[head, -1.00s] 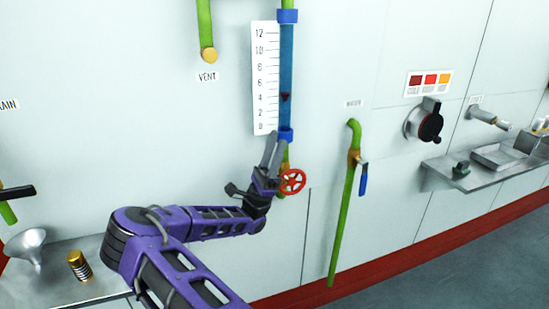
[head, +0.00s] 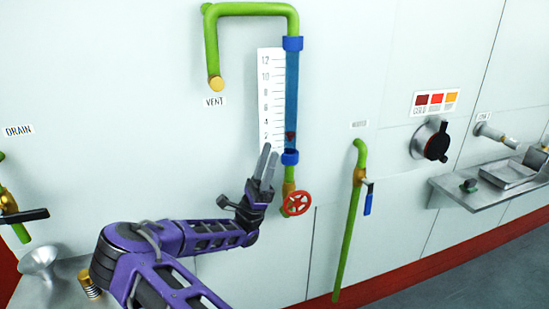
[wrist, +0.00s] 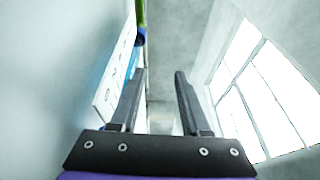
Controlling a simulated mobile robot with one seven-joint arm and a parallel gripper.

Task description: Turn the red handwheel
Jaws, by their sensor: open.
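The red handwheel (head: 296,203) is a small spoked wheel on the green pipe below the blue gauge tube (head: 291,100). My gripper (head: 267,162) points upward just left of the handwheel and a little above it, in front of the lower end of the white scale. It is apart from the wheel in the picture. In the wrist view my gripper (wrist: 156,80) has its two fingers spread with nothing between them. The handwheel does not show in the wrist view.
The white scale (head: 265,85) is beside the tube. A green pipe with a blue lever (head: 368,203) hangs to the right. A black-handled dial (head: 432,141) and a metal shelf (head: 470,194) are farther right. A funnel (head: 41,258) stands at lower left.

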